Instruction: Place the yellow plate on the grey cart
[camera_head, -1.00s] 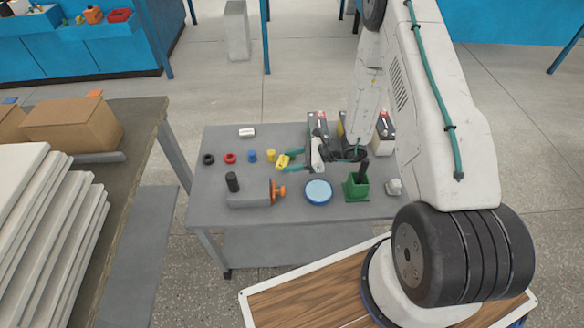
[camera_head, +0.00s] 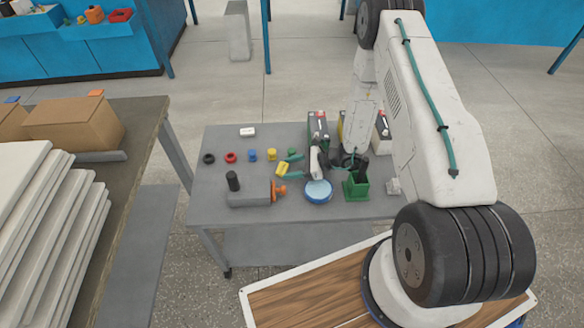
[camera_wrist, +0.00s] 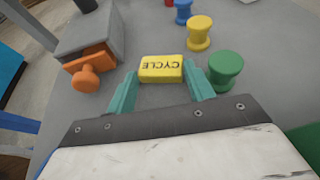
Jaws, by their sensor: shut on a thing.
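The yellow plate (camera_wrist: 161,68) is a small block with the word CYCLE on it, upside down in the wrist view. My gripper (camera_wrist: 160,76) is shut on it, with a teal finger at each side. In the head view my gripper (camera_head: 286,168) is over the middle of the grey cart (camera_head: 212,197), between the row of knobs and the orange knob. I cannot tell whether the plate touches the cart top or hangs just above it.
A green knob (camera_wrist: 226,68), a yellow knob (camera_wrist: 199,32) and an orange knob (camera_wrist: 86,75) on a grey block stand close by. A blue round dish (camera_head: 318,191) and a green holder (camera_head: 356,187) are to the right. The cart's left front is bare.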

